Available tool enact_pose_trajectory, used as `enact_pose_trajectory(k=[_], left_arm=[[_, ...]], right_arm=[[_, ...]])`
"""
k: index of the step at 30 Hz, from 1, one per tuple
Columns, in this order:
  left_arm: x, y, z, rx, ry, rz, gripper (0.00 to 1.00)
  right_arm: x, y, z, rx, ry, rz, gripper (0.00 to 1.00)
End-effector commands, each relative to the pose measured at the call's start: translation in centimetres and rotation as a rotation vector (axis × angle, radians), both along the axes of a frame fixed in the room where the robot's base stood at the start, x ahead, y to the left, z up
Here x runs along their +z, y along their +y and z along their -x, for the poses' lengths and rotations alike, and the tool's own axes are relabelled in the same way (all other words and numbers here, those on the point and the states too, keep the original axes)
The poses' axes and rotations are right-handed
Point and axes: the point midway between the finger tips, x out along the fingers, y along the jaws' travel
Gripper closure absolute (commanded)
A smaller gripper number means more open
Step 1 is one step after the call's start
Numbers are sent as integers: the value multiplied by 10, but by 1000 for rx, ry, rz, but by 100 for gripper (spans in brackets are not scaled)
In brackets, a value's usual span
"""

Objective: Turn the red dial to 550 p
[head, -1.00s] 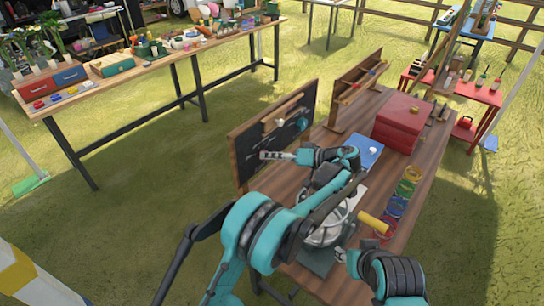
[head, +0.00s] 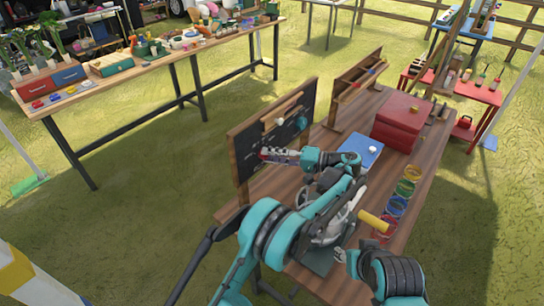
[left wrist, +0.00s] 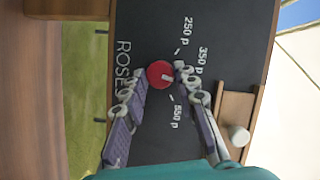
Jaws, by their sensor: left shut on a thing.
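The red dial (left wrist: 159,74) sits on a blackboard (left wrist: 150,135) lettered "ROSE", with marks for 250 p, 350 p and 550 p around it. The dial's pale pointer faces right in the left wrist view, roughly between the 350 p and 550 p marks. My left gripper (left wrist: 161,77) is shut on the dial, with one finger on either side. In the head view the same gripper (head: 266,154) is at the face of the upright board (head: 246,170) and mostly hides the dial. My right gripper (head: 342,256) is low over the near table end; its fingers are too small to read.
The wooden table (head: 425,170) holds a red box (head: 400,122), a blue board (head: 362,150), coloured rings (head: 398,206) and a yellow cylinder (head: 374,222). A wooden rack (head: 352,85) is behind.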

Motion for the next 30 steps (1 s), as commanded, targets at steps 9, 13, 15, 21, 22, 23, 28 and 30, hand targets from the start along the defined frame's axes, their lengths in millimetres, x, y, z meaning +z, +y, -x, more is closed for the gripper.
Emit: enact_pose_trajectory(k=[9, 13, 15, 21, 22, 23, 28, 30], left_arm=[[0, 0, 0, -1, 36, -26, 100], [0, 0, 0, -1, 36, -26, 100], [0, 0, 0, -1, 36, -26, 100], [0, 0, 0, -1, 36, -26, 50], [0, 0, 0, -1, 36, -26, 50], [0, 0, 0, -1, 36, -26, 50], [0, 0, 0, -1, 36, -26, 50], [1, 0, 0, -1, 36, -26, 50]], right_arm=[[-1, 0, 0, 0, 0, 0, 60], [-1, 0, 0, 0, 0, 0, 60], [-1, 0, 0, 0, 0, 0, 60], [-1, 0, 0, 0, 0, 0, 60], [-1, 0, 0, 0, 0, 0, 60], [-1, 0, 0, 0, 0, 0, 60], [-1, 0, 0, 0, 0, 0, 60], [-1, 0, 0, 0, 0, 0, 60]])
